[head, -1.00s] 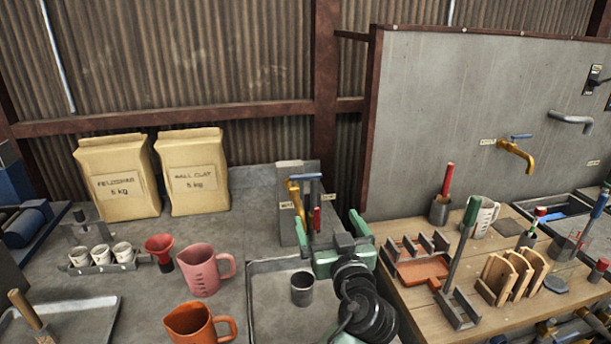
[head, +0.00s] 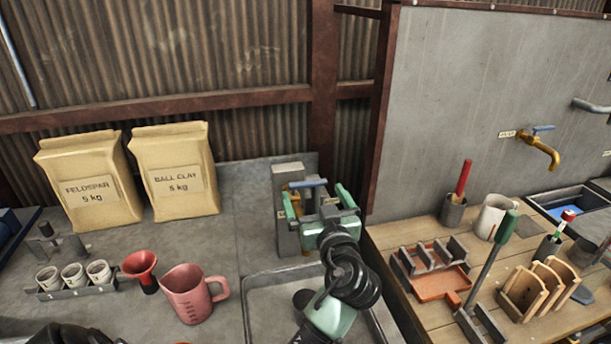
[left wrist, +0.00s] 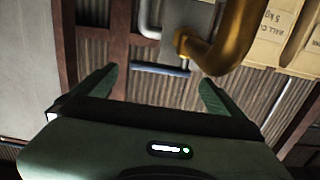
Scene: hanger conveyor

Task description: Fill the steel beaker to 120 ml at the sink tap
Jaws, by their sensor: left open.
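The steel beaker (head: 302,299) stands in the grey sink basin (head: 262,318) in the head view, partly hidden by my left arm. The sink tap (head: 294,200) is brass, on a grey block behind the basin, with a blue lever (head: 307,183) on top. My left gripper (head: 317,199) is open at the tap, its green fingers pointing at it. In the left wrist view the blue lever (left wrist: 160,70) lies ahead between the fingers, and the brass spout (left wrist: 222,45) shows at upper right. I cannot tell whether a finger touches the lever. The water level is not visible.
A pink jug (head: 190,295), a red funnel (head: 140,266) and a rack of small cups (head: 73,276) stand left of the basin. A wooden bench (head: 405,300) with holders is at right, under another brass tap (head: 540,150).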

